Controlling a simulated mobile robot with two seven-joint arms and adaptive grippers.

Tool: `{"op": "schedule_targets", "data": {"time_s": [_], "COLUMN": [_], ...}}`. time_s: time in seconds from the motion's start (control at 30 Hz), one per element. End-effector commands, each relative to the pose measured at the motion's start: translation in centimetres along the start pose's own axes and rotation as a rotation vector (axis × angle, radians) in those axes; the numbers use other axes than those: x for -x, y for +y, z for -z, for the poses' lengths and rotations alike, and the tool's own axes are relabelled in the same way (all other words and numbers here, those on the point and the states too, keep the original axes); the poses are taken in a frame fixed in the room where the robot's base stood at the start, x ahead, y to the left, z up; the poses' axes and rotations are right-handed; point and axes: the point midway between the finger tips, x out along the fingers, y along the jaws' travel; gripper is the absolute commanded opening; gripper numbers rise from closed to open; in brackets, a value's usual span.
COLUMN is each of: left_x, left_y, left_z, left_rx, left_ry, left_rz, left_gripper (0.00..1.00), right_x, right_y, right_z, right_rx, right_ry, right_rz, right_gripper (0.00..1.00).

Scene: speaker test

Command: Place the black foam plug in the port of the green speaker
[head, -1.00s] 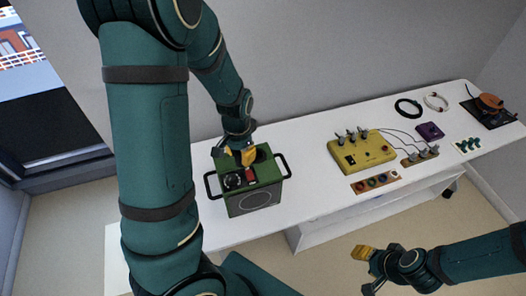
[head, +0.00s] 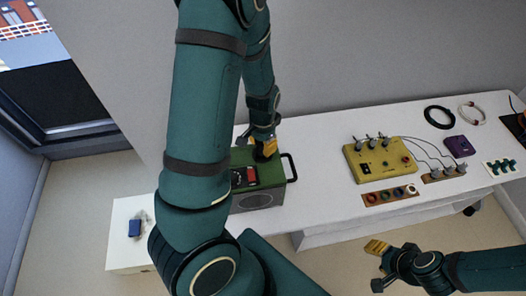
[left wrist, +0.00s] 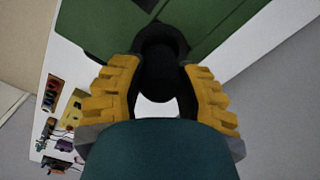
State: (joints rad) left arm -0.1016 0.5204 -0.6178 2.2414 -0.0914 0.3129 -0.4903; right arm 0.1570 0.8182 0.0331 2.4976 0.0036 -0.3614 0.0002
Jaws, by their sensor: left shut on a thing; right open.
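The green speaker (head: 271,172) stands on the white table in the head view, partly hidden behind my left arm. Its green top fills the upper part of the left wrist view (left wrist: 100,25). My left gripper (head: 265,146) is over the rear right part of the speaker's top, shut on the black foam plug (left wrist: 159,70). The plug's far end overlaps a dark round area, the port (left wrist: 172,36), in the green top. I cannot tell how deep the plug sits, if at all. My right gripper (head: 375,266) is open and empty in front of the table.
A yellow box (head: 380,160) with knobs, a strip of coloured rings (head: 391,195), a purple box (head: 459,146) and a black ring (head: 438,117) lie to the right. The wall is close behind.

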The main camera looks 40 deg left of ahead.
Motion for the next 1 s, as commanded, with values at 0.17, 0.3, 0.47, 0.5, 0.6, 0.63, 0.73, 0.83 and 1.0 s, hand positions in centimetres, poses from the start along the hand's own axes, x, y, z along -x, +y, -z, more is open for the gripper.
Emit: {"op": "schedule_targets", "data": {"time_s": [0.17, 0.3, 0.47, 0.5, 0.6, 0.63, 0.73, 0.83, 1.0], "left_x": [-2.1, -3.6, -3.6, -3.6, -3.8, -3.9, -4.2, -4.5, -4.5], "left_y": [0.0, 0.0, 0.1, 0.0, 0.0, 0.0, 0.0, 0.0, 0.1], "left_z": [-0.1, -0.1, 0.0, 0.0, 0.0, 0.0, 0.0, -0.1, -0.1], "left_rx": [0.001, 0.001, 0.000, 0.000, 0.000, 0.000, 0.000, 0.000, 0.000], "left_ry": [-0.004, -0.003, -0.001, -0.001, -0.001, -0.001, -0.001, -0.001, -0.004], "left_rz": [-0.001, -0.001, -0.001, -0.001, -0.001, -0.001, -0.001, -0.001, -0.002], "left_gripper": [0.22, 0.22, 0.22, 0.22, 0.22, 0.22, 0.23, 0.17, 0.62], "right_x": [-0.4, -0.7, -0.6, -0.6, -0.8, -0.9, -1.2, -1.4, -1.4], "right_y": [0.1, 0.2, 0.2, 0.2, 0.2, 0.3, 0.4, 0.5, 0.5], "right_z": [-0.1, -0.1, -0.1, -0.1, -0.1, -0.1, -0.1, -0.2, -0.2], "right_rx": [0.000, 0.000, 0.000, 0.000, 0.000, 0.000, 0.000, 0.000, 0.000], "right_ry": [0.000, 0.000, 0.000, 0.000, 0.000, 0.000, 0.000, 0.000, 0.000], "right_rz": [-0.001, -0.001, -0.001, -0.001, -0.002, -0.002, -0.002, -0.003, -0.003], "right_gripper": [0.47, 0.47, 0.47, 0.47, 0.47, 0.47, 0.47, 0.47, 0.47]}}
